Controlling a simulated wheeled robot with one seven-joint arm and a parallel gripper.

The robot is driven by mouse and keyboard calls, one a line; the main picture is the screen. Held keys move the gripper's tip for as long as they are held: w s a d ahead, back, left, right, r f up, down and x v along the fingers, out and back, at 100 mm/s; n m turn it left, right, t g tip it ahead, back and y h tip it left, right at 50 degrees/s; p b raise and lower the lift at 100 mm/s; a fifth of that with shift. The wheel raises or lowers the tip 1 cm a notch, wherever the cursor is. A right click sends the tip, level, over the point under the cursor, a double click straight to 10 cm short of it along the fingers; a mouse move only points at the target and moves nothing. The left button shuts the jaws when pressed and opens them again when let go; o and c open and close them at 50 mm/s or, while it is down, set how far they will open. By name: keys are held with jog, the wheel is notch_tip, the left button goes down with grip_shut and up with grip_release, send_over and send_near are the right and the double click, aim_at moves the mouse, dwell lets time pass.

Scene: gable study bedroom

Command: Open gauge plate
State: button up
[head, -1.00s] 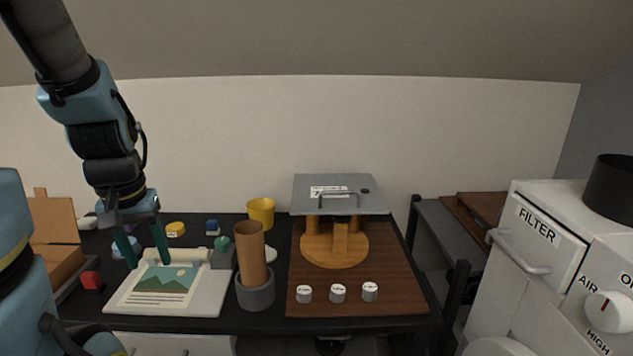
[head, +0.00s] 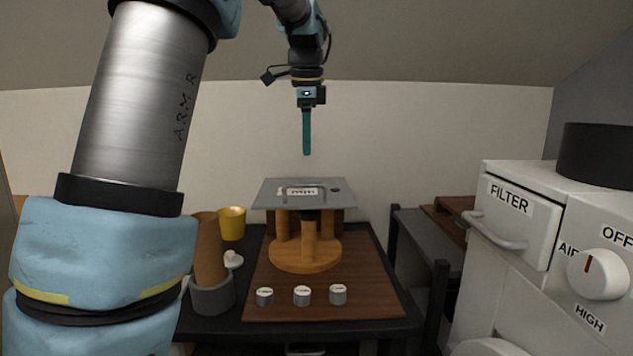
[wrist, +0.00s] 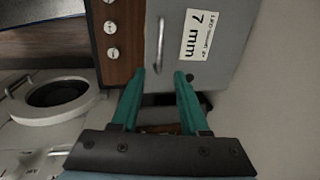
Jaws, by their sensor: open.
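The gauge plate (head: 325,201) is a flat grey plate on top of a round wooden stand (head: 305,259) with several posts. It has a thin bar handle (wrist: 160,45), a white label reading 7 mm (wrist: 196,36) and a small dark round spot. My gripper (head: 306,154) points down above the plate in the head view, apart from it, with its fingers seen edge-on. In the wrist view my gripper (wrist: 159,73) has its two teal fingers spread and empty. The near end of the handle shows just beyond the gap between the fingertips.
Several small white-topped knobs (head: 302,296) stand on the brown board (head: 365,275) in front. A grey cup with a brown roll (head: 209,250) and a yellow cup (head: 231,223) are at left. A white filter unit (head: 515,225) stands at right. Air above the plate is clear.

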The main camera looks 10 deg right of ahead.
send_over(307, 204)
notch_tip(307, 204, down, 9)
jog(key=shift+w+f+p, duration=0.1)
jog(key=shift+p, duration=0.25)
grip_shut()
dwell(1.3)
